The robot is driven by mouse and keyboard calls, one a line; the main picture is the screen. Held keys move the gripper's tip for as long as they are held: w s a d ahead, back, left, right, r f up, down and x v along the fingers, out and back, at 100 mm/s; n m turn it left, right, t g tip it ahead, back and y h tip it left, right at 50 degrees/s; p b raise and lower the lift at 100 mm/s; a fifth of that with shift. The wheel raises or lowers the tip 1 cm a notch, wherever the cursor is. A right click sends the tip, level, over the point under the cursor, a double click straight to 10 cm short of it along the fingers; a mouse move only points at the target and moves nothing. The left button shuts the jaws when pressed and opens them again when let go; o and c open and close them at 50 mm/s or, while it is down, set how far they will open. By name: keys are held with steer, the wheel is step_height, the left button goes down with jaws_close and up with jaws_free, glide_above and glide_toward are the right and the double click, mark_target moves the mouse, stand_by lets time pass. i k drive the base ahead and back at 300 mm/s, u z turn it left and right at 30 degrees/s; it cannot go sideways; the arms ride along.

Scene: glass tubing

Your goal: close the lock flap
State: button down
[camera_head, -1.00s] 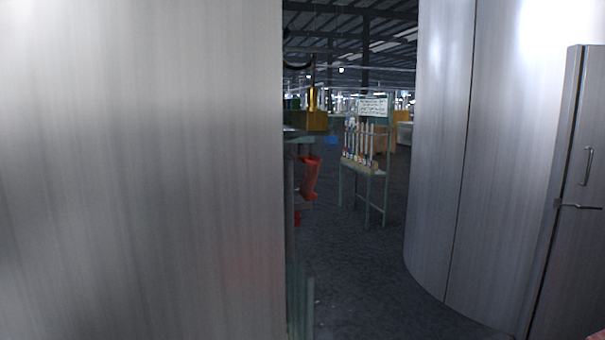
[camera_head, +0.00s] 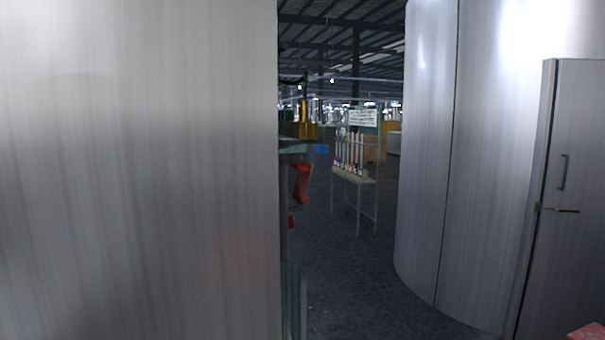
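A grey metal door or flap (camera_head: 575,190) stands at the right edge of the view, with a vertical pull handle (camera_head: 562,172) and a horizontal lever (camera_head: 558,209) below it. I cannot tell whether this is the lock flap, or whether it is open or shut. My gripper is not in view. A small red piece (camera_head: 587,332) shows in the bottom right corner; I cannot tell what it is.
A large brushed metal wall (camera_head: 140,170) fills the left side. A curved metal wall (camera_head: 450,150) stands right of the middle. Between them, dark floor (camera_head: 350,280) is free. Beyond are a rack with upright tubes (camera_head: 350,165) and a red object (camera_head: 302,184).

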mark_target(301, 184)
steer(key=u, duration=1.15)
steer(key=i, duration=1.2)
steer(key=u, duration=0.1)
